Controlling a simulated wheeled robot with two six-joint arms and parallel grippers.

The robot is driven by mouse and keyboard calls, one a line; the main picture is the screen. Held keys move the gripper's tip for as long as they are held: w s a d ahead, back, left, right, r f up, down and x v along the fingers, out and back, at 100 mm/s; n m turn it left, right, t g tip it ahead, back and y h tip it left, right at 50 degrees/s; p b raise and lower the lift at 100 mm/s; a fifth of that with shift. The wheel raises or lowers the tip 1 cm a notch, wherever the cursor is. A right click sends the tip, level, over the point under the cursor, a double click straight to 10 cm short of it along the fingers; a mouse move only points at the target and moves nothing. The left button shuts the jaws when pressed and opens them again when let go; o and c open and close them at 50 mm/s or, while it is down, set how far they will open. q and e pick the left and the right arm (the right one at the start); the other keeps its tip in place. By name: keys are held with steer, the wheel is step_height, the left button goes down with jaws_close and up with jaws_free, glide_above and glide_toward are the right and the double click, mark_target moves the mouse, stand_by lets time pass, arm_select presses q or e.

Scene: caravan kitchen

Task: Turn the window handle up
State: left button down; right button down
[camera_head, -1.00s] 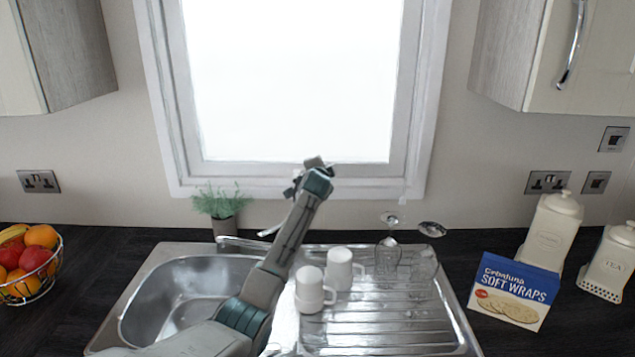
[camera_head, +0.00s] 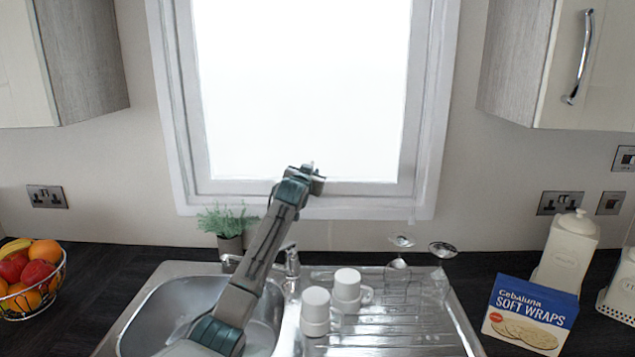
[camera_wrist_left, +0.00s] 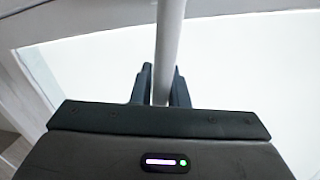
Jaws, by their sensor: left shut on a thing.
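The window (camera_head: 300,90) is a bright pane in a white frame above the sink. My left gripper (camera_head: 316,178) is at the lower middle of the window, in front of the bottom of its frame. In the left wrist view, the gripper's two dark fingers (camera_wrist_left: 160,85) are closed around a pale, straight bar, the window handle (camera_wrist_left: 168,45). The bar runs up and away from between the fingers. In the head view the handle is mostly hidden behind my gripper, so I cannot tell its angle there. My right gripper is not in view.
A potted plant (camera_head: 228,228) stands left of my arm, by the tap (camera_head: 291,262). White mugs (camera_head: 315,308) and glasses (camera_head: 397,285) stand on the drainer. A soft wraps box (camera_head: 530,313) is on the right, a fruit basket (camera_head: 32,280) on the left. Cupboards hang either side.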

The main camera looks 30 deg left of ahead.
arm_select(q)
steer(key=n+b, duration=0.1)
steer(key=s+a+n, duration=0.1)
steer(key=shift+a+r+n+t+b, duration=0.15)
steer(key=shift+a+n+t+b, duration=0.15)
steer(key=shift+b, duration=0.1)
stand_by(0.4)
steer(key=c, duration=1.4)
jaws_free()
steer(key=shift+a, duration=0.1)
